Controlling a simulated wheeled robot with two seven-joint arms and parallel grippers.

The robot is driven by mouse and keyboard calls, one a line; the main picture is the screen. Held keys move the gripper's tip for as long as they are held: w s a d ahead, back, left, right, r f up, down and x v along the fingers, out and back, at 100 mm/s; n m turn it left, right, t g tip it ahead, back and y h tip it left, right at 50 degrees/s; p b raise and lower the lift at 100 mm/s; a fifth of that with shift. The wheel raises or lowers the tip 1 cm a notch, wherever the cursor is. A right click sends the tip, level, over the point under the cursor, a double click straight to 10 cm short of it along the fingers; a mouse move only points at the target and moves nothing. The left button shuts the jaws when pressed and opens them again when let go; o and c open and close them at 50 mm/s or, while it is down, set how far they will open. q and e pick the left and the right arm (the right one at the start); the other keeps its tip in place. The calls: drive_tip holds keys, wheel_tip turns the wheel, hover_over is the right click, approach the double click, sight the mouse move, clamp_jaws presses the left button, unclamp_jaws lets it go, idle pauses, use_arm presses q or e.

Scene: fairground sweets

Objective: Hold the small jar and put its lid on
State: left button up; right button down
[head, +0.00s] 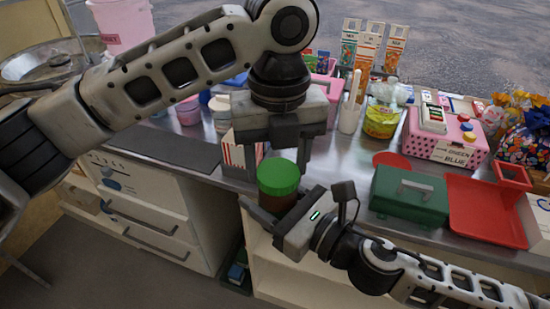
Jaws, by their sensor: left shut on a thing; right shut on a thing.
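The small jar (277,204) is brown and looks upright in front of the counter's edge. My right gripper (268,215), coming from the lower right, is shut on it. The green lid (279,174) is over the jar's top. My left gripper (277,168) points down from above and is shut on the lid, a finger on each side. The lid and jar look lined up and touching, but I cannot tell whether the lid is fully seated. The jar's lower part is partly hidden by my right gripper.
A red-and-white striped box (233,154) stands close behind the lid. On the counter to the right are a green case (408,197), a red tray (484,212) and a pink box (447,143). A white bottle (350,112) and yellow-green tub (381,120) stand farther back.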

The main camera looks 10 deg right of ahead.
use_arm(q)
drive_tip(key=m, duration=0.4)
drive_tip(key=shift+d, duration=0.1)
drive_tip(key=o, duration=0.9)
drive_tip(key=shift+o, duration=0.2)
drive_tip(key=shift+r, duration=0.15)
drive_tip(key=shift+r, duration=2.15)
drive_tip(key=shift+c, duration=0.2)
